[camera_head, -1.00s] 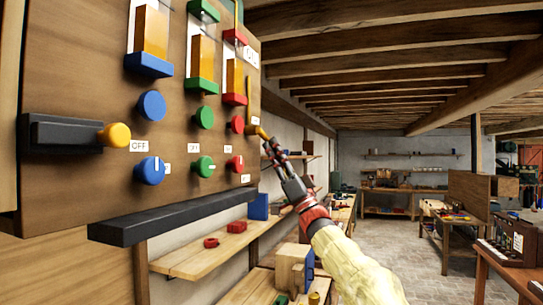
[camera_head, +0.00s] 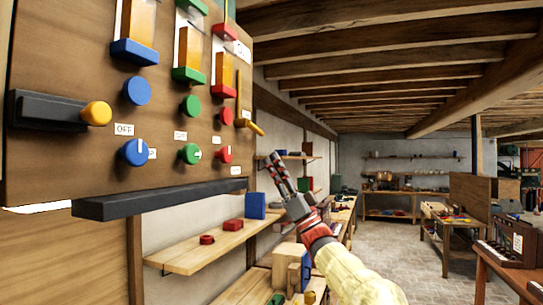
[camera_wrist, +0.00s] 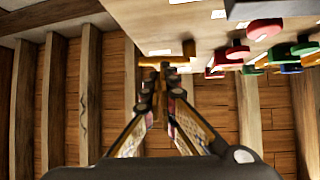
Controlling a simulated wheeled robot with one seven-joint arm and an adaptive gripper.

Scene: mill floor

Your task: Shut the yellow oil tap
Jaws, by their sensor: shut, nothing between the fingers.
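A yellow tap (camera_head: 252,126) sticks out near the right edge of the wooden panel, its handle sloping down to the right. In the wrist view the yellow tap (camera_wrist: 163,61) lies across the picture, just beyond the fingertips. My gripper (camera_head: 275,158) is shut and empty, below and to the right of the tap, with a visible gap between them in the head view. My gripper (camera_wrist: 160,84) shows in the wrist view pointing toward the tap; the exact distance is hard to judge there.
The panel (camera_head: 60,60) also bears blue (camera_head: 137,91), green (camera_head: 191,106) and red (camera_head: 226,116) knobs and a yellow knob (camera_head: 97,113) on a black block. A black ledge (camera_head: 160,198) juts out below. Shelves with small blocks stand underneath; the space right of my arm is open.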

